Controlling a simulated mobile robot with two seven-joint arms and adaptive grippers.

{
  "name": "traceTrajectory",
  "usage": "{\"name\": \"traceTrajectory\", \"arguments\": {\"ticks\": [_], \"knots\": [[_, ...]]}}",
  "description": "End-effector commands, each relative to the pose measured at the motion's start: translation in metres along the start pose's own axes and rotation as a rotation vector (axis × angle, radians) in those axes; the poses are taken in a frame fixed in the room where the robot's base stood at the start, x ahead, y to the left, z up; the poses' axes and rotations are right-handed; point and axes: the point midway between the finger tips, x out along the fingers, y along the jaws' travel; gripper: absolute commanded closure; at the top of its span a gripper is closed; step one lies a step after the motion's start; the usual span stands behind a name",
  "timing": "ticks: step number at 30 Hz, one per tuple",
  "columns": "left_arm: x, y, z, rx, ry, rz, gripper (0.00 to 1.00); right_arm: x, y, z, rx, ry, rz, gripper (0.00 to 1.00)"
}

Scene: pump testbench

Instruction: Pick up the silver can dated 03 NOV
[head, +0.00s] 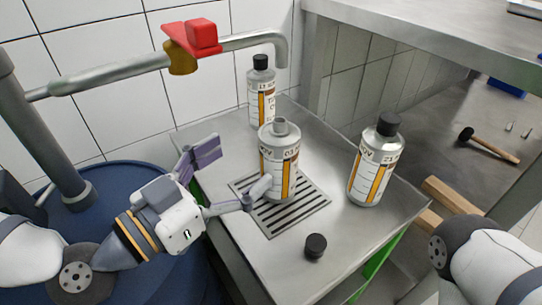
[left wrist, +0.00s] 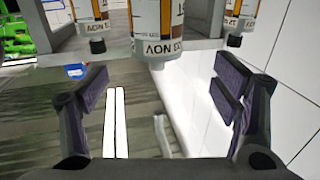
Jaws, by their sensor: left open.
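The silver can (head: 280,160) with no cap stands upright on the drain grille, and its white and orange label seems to read 03 NOV. In the left wrist view this can (left wrist: 157,42) hangs upside down at top centre. A capped silver can (head: 375,165) stands to its right, its date hard to read. Another capped can (head: 262,92) stands behind, its date seeming to start with 17. My left gripper (head: 230,174) is open and empty at the left of the uncapped can. One finger overlaps that can's lower left in the head view; contact is unclear. My right gripper is out of view.
A loose black cap (head: 315,246) lies on the metal bench (head: 225,165) in front of the grille (head: 295,217). A pipe with a red-handled valve (head: 195,38) crosses above left. A blue drum (head: 115,180) stands at left. A mallet (head: 487,143) lies at far right.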

Motion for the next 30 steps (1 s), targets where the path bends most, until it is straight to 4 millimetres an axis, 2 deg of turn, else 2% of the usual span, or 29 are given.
{"name": "traceTrajectory", "arguments": {"ticks": [3, 8, 15, 18, 23, 26, 30], "knots": [[0.028, 0.002, 0.001, -0.002, -0.001, 0.004, 0.19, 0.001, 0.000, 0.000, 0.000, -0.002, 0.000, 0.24], [0.049, 0.002, 0.002, -0.003, -0.005, 0.003, 0.19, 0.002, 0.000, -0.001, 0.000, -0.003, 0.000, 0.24], [0.092, 0.002, 0.002, -0.005, -0.006, 0.003, 0.19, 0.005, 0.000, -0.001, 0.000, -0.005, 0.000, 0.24], [0.100, 0.002, 0.002, -0.006, -0.007, 0.002, 0.19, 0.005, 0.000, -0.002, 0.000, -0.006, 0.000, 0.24], [0.100, 0.002, 0.002, -0.006, -0.007, 0.002, 0.19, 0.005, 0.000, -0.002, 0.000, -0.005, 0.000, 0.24], [0.100, 0.002, 0.002, -0.006, -0.007, 0.002, 0.37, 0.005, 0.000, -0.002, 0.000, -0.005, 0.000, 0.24], [0.099, 0.002, 0.002, -0.006, -0.007, 0.002, 0.69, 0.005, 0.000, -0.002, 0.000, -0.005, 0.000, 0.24]]}}
